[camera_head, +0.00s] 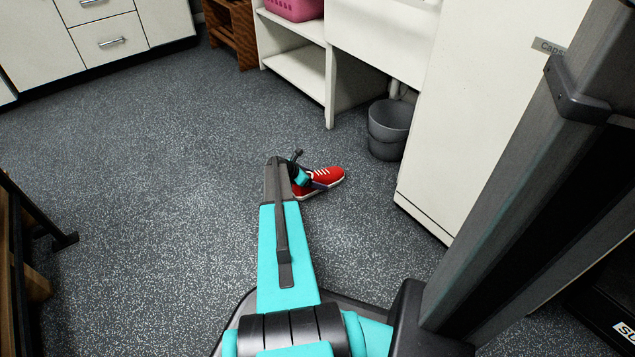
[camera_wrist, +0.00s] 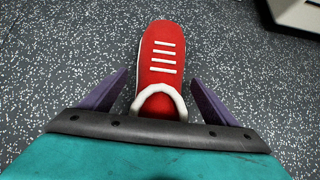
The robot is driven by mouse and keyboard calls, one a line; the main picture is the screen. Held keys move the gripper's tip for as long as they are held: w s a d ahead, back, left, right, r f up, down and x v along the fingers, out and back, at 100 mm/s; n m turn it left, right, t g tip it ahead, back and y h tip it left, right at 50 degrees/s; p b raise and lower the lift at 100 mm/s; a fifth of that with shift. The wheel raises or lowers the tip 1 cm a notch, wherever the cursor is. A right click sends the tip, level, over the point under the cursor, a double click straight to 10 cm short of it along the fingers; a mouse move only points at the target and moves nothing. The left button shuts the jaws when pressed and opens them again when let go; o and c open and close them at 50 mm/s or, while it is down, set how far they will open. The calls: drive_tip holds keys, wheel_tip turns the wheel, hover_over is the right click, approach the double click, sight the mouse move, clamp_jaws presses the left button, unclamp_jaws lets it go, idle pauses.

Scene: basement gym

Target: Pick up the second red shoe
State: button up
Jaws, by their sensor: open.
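One red shoe (camera_head: 327,176) with white laces and a white sole lies on the speckled grey floor, beyond the end of my arm in the head view. In the wrist view the red shoe (camera_wrist: 163,60) points away, toe at the top, with its white-rimmed opening close to my gripper. My gripper (camera_wrist: 162,95) is open, with one purple finger on each side of the shoe's heel end. There is floor visible between each fingertip and the shoe. The heel is hidden behind my gripper's body. No other shoe shows.
A grey bucket (camera_head: 388,130) stands behind and right of the shoe. A white cabinet (camera_head: 470,110) rises on the right, and white shelving (camera_head: 298,70) with a pink basket (camera_head: 295,8) is at the back. The floor to the left (camera_head: 150,170) is clear.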

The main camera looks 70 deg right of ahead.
sight(318, 175)
drive_tip(key=shift+c, duration=0.3)
drive_tip(key=c, duration=1.3)
drive_tip(key=shift+r, duration=0.15)
drive_tip(key=shift+r+p, duration=0.95)
drive_tip(key=shift+r, duration=0.25)
drive_tip(key=shift+s+a+r+p, duration=0.25)
drive_tip(key=shift+a+r+p, duration=0.1)
drive_tip(key=shift+r+p, duration=0.25)
drive_tip(key=shift+s+a+r+p, duration=0.2)
drive_tip(key=shift+s+a+p, duration=0.6)
drive_tip(key=shift+s+a, duration=1)
drive_tip(key=shift+s+a+r+p, duration=0.15)
drive_tip(key=shift+s+a+p, duration=0.6)
drive_tip(key=shift+s+a, duration=1.05)
drive_tip(key=shift+s+a+r+p, duration=0.2)
drive_tip(key=shift+s+a+p, duration=0.6)
drive_tip(key=shift+s+a, duration=0.95)
drive_tip(key=shift+w+a, duration=0.15)
drive_tip(key=shift+w, duration=0.05)
